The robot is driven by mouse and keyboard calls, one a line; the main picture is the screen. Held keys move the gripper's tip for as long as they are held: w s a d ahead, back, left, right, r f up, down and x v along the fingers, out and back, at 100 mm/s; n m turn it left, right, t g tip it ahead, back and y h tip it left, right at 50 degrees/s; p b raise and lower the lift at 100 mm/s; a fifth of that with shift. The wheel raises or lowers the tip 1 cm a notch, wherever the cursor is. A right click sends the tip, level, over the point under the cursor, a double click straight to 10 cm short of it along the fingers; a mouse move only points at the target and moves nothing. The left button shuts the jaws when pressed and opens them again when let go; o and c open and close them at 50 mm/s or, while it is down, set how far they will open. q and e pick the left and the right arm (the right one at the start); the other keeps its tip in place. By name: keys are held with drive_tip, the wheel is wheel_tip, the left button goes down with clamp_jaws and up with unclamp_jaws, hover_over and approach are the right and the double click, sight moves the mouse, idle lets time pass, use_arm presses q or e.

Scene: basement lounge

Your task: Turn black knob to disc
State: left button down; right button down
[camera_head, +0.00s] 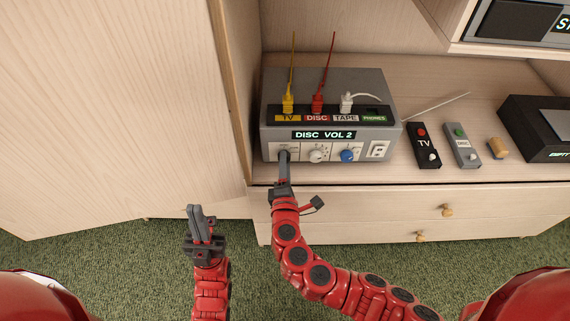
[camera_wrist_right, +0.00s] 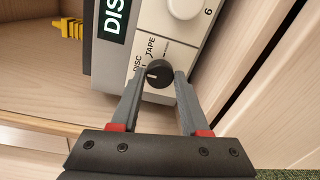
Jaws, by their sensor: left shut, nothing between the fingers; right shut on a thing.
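The grey switch box (camera_head: 385,90) stands on the shelf, its display (camera_head: 323,134) reading "DISC VOL 2". The black knob (camera_wrist_right: 158,73) is at the left end of its front panel. In the right wrist view it sits between my right gripper's fingertips (camera_wrist_right: 160,74), with DISC and TAPE labels beside it. A pale mark on the knob faces left in that view, roughly toward the DISC side. In the head view my right gripper (camera_head: 284,158) largely covers the knob. My left gripper (camera_head: 195,210) is shut and empty, apart from the box, over the carpet.
A white knob (camera_head: 317,155), a blue knob (camera_head: 348,155) and a socket plate share the panel. Yellow, red and white plugs (camera_head: 346,103) stand on top. Two remotes (camera_head: 424,145) and a black box (camera_head: 540,130) lie to the right. A wooden panel (camera_head: 120,100) closes the left side.

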drive_tip(key=shift+c, duration=2)
unclamp_jaws()
drive_tip(key=s+r+b, duration=0.1)
drive_tip(key=s+b, duration=0.1)
drive_tip(key=s, duration=1.5)
drive_tip(key=shift+s, duration=0.2)
drive_tip(key=shift+a, duration=0.1)
